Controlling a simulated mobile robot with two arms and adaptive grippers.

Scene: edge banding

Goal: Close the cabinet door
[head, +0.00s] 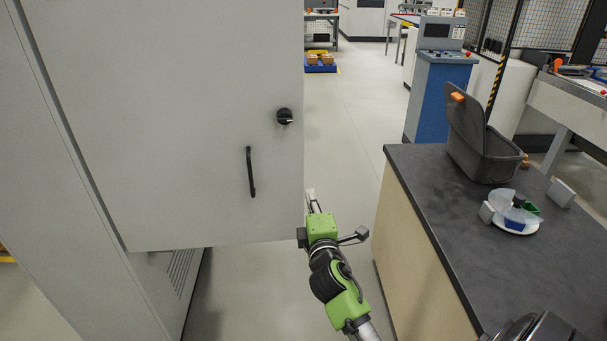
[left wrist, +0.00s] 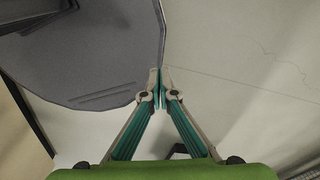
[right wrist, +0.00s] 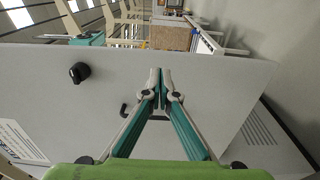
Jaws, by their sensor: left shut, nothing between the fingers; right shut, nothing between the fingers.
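The cabinet door (head: 200,110) is a large pale grey panel that stands open, swung out from the cabinet (head: 60,200). It carries a black bar handle (head: 251,172) and a black knob (head: 284,117). My right gripper (head: 312,202) is shut and empty by the door's lower right edge. In the right wrist view, the fingers (right wrist: 161,80) overlap the door panel (right wrist: 220,85), with the knob (right wrist: 79,72) to their left; contact cannot be told. My left gripper (left wrist: 159,77) is shut and empty in the left wrist view, over pale floor. The head view does not show it.
A dark-topped counter (head: 420,190) stands to the right with a grey open-lidded bin (head: 485,150) and a white round dish (head: 515,222) on it. A clear strip of floor (head: 345,120) runs between door and counter. A blue machine (head: 437,95) stands farther back.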

